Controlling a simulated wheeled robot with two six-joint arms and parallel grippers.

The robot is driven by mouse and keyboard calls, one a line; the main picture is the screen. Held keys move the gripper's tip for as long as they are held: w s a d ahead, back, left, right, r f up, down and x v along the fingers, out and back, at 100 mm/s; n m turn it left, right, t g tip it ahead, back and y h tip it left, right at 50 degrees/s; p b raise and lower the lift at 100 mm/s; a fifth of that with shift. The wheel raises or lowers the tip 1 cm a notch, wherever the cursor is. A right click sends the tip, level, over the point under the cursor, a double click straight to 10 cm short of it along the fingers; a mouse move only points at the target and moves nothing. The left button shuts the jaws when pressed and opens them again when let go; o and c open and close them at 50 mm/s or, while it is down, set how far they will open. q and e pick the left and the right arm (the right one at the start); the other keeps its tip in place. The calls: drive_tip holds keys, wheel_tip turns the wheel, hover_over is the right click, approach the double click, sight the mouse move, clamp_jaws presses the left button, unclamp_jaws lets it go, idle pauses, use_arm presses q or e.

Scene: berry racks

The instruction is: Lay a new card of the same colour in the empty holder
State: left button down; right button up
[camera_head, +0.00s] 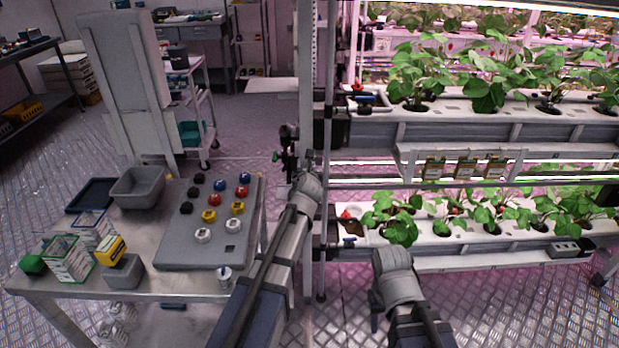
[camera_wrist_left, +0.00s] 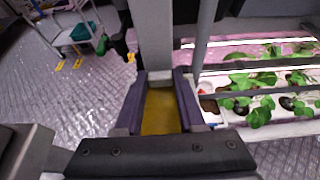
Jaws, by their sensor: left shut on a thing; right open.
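My left gripper (camera_head: 309,172) is beside the upright post at the near end of the rack. In the left wrist view it (camera_wrist_left: 160,95) is shut on a flat yellow card (camera_wrist_left: 160,112). A yellow-fronted box (camera_head: 110,250) stands on the table at left. My right gripper (camera_head: 393,268) is in front of the lower channel, its fingers hard to make out; it is open. I cannot make out which holder is empty.
The metal table (camera_head: 190,285) carries a grey board (camera_head: 175,250) with coloured knobs, a grey bin (camera_head: 138,187) and small boxes. Strawberry plants fill the upper channel (camera_head: 450,131) and lower channel (camera_head: 465,240). The floor beyond the table is partly free, with a trolley behind.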

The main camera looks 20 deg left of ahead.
use_arm(q)
drive_tip(key=shift+a, duration=0.1)
drive_tip(key=c, duration=0.5)
unclamp_jaws()
drive_tip(key=shift+f, duration=0.1)
drive_tip(key=p+v, duration=0.4)
drive_tip(key=v, duration=0.8)
drive_tip(key=shift+p, duration=0.3)
drive_tip(key=s+d+f+n+g+h, duration=0.1)
drive_tip(key=s+d+f+n+g, duration=0.3)
drive_tip(key=s+n, duration=0.4)
drive_tip(key=s+d+f+n+g, duration=0.4)
drive_tip(key=s+d+f+n, duration=0.1)
drive_tip(key=s+n, duration=0.4)
drive_tip(key=s+d+f+n+g+h, duration=0.1)
drive_tip(key=s+d+f+n+g, duration=0.3)
drive_tip(key=s+n, duration=0.4)
drive_tip(key=shift+s+d+f+n+g+h, duration=0.1)
drive_tip(key=shift+n+g, duration=0.1)
drive_tip(key=shift+n, duration=0.45)
drive_tip(key=shift+s+d+n+g+h, duration=0.1)
drive_tip(key=shift+s+d+n+g, duration=0.1)
drive_tip(key=shift+n, duration=0.5)
drive_tip(key=shift+s+d+f+n+g+h, duration=0.1)
drive_tip(key=shift+n+g, duration=0.1)
drive_tip(key=shift+n, duration=0.45)
